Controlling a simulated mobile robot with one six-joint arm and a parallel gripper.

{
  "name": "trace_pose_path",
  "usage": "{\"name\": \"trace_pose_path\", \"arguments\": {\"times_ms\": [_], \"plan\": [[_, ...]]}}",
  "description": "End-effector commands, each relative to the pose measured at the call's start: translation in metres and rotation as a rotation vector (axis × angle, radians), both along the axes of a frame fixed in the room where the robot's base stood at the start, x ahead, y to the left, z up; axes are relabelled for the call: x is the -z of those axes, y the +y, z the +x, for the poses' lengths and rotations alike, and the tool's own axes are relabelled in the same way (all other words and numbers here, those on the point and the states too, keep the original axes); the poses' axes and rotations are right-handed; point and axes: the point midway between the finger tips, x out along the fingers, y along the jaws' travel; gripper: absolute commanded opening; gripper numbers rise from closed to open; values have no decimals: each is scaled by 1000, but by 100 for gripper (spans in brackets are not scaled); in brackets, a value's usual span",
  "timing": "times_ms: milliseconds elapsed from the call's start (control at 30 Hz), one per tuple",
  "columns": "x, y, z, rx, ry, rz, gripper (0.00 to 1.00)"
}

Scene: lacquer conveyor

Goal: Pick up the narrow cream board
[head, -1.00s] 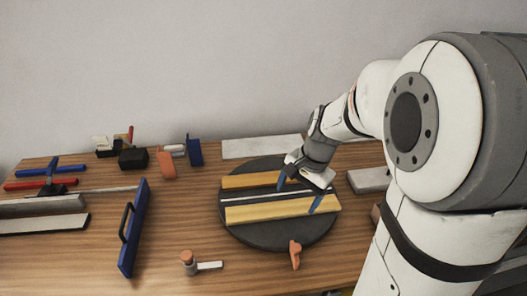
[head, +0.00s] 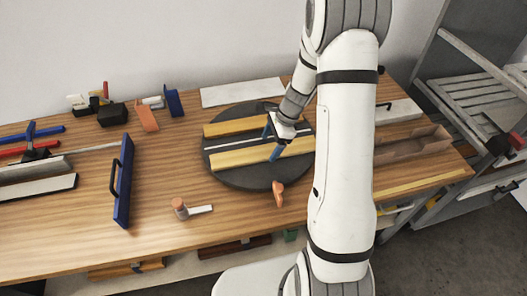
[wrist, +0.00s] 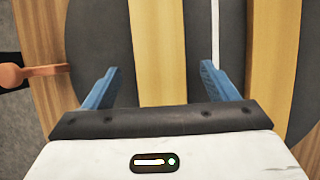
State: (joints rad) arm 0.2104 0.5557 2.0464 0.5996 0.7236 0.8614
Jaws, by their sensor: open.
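A narrow pale yellow-cream board (head: 235,159) lies flat on the front part of a round dark disc (head: 225,177) on the table. In the wrist view this board (wrist: 158,40) runs lengthwise between my two blue fingers. A second, more golden board (head: 226,129) lies parallel behind it, with a thin white strip (head: 222,147) between them. My gripper (head: 272,140) is open and empty over the front board, one finger to each side. Whether the fingertips reach down to the disc cannot be told. My arm hides the disc's right side in the head view.
An orange clamp (head: 278,192) sits at the disc's front edge. An orange-headed tool (head: 181,208) lies to its left, and a blue upright tool (head: 123,182) stands farther left. A pale board (head: 243,91) lies behind the disc. Shelving (head: 480,85) stands at the right.

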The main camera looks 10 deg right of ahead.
Motion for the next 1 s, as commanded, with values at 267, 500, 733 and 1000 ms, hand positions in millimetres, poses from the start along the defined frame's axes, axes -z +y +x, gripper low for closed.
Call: {"name": "trace_pose_path", "arguments": {"times_ms": [267,500,733,1000], "plan": [[19,7,0,1,-1,0,80],[18,7,0,1,-1,0,73],[18,7,0,1,-1,0,54],[18,7,0,2,-1,0,32]]}}
